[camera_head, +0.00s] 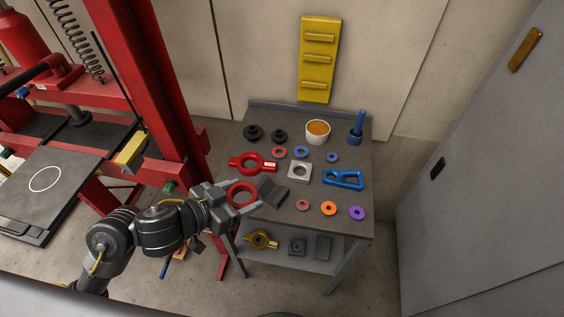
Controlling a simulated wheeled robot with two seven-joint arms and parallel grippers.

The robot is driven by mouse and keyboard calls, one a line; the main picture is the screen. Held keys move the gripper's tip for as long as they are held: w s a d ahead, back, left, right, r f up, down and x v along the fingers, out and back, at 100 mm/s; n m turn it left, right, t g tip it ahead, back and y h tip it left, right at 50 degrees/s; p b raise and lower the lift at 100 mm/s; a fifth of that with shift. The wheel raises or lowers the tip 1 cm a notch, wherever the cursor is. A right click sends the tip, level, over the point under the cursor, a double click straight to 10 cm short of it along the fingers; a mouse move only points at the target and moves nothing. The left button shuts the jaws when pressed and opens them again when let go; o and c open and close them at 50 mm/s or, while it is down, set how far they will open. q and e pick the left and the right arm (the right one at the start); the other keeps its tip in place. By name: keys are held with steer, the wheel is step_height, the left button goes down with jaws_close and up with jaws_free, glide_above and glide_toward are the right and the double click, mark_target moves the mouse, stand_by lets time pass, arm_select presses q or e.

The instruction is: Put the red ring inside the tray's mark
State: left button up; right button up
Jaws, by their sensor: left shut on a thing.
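The red ring (242,185) is a thick plain ring at the left edge of the grey table. My left gripper (246,197) reaches in from the left and is shut on it, with its fingers partly hiding it. Whether the ring touches the tabletop is unclear. The tray (62,197) is a dark flat plate at the far left by the red press. Its mark (44,178) is a thin white circle outline, with nothing inside it. My right gripper is not in view.
The table (335,225) holds a red ring with a handle (251,163), a dark block (273,193), a blue part (343,180), a cup (317,131) and several small rings. A red press post (150,80) stands between table and tray.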

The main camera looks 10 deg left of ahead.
mark_target(237, 188)
arm_select(q)
steer(key=w+f+b, duration=0.1)
steer(key=b, duration=0.1)
steer(key=w+a+f+b, duration=0.1)
steer(key=b, duration=0.1)
steer(key=w+a+f+b, duration=0.1)
steer(key=w+b, duration=0.1)
steer(key=shift+a+b, duration=0.1)
steer(key=shift+b, duration=0.3)
steer(key=w+a+f+b, duration=0.1)
steer(key=w+f, duration=0.1)
steer(key=w+a+f+b, duration=0.1)
steer(key=w+a+f, duration=0.1)
steer(key=w, duration=0.1)
steer(key=w+a+f+b, duration=0.1)
steer(key=w+f, duration=0.1)
steer(key=shift+w+a+b, duration=0.15)
steer(key=shift+w+b, duration=0.05)
steer(key=shift+b, duration=0.15)
steer(key=shift+w+a+f, duration=0.1)
steer(key=shift+w+f, duration=0.1)
steer(key=f, duration=0.1)
steer(key=f+b, duration=0.1)
steer(key=f, duration=0.1)
steer(key=shift+w+a+f, duration=0.15)
steer(key=shift+w+f, duration=0.05)
steer(key=shift+w, duration=0.05)
steer(key=shift+f, duration=0.15)
